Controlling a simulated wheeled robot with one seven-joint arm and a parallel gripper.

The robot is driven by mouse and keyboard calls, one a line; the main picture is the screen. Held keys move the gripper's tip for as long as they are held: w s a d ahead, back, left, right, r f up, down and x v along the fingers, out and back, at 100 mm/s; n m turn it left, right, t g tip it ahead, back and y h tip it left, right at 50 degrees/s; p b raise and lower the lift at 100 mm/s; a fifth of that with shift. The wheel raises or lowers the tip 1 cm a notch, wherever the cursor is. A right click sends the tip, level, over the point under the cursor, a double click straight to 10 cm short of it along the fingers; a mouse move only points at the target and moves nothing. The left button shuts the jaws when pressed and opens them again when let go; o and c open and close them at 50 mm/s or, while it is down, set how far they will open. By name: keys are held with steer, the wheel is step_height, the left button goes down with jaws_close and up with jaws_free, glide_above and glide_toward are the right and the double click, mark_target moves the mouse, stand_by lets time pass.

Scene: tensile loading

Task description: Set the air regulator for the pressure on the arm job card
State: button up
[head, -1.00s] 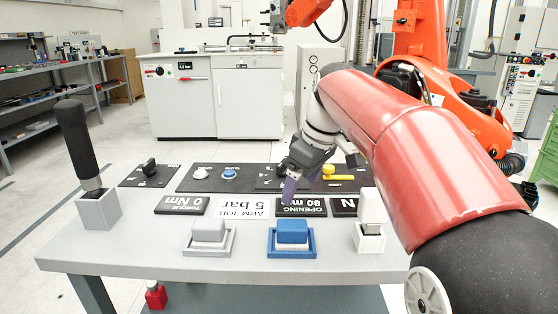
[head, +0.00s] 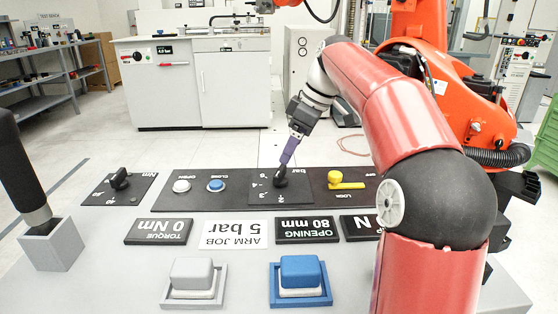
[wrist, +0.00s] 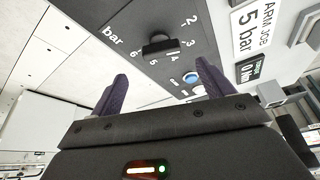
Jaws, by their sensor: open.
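The air regulator is a black knob (head: 280,178) on a dark panel, with a white scale marked bar. In the wrist view the knob (wrist: 160,45) is ringed by numbers from 2 to 6. Its grip bar lies roughly across the picture, one end towards the 3; I cannot tell which end is the pointer. The white arm job card (head: 235,234) reads 5 bar; it also shows in the wrist view (wrist: 262,25). My gripper (head: 284,162) has purple fingers, spread and empty, close to the knob. In the wrist view the knob appears ahead of the gap between the fingertips (wrist: 162,78).
A yellow lever (head: 346,181) is right of the knob. White (head: 181,186) and blue (head: 215,185) buttons and a torque knob (head: 120,179) are left. Grey (head: 193,274) and blue (head: 299,272) push blocks stand in front. A black handle (head: 22,165) rises at far left.

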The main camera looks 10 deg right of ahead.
mark_target(281, 170)
steer(key=x, duration=0.7)
steer(key=shift+s+f, duration=0.1)
steer(key=shift+c, duration=0.3)
steer(key=c, duration=0.9)
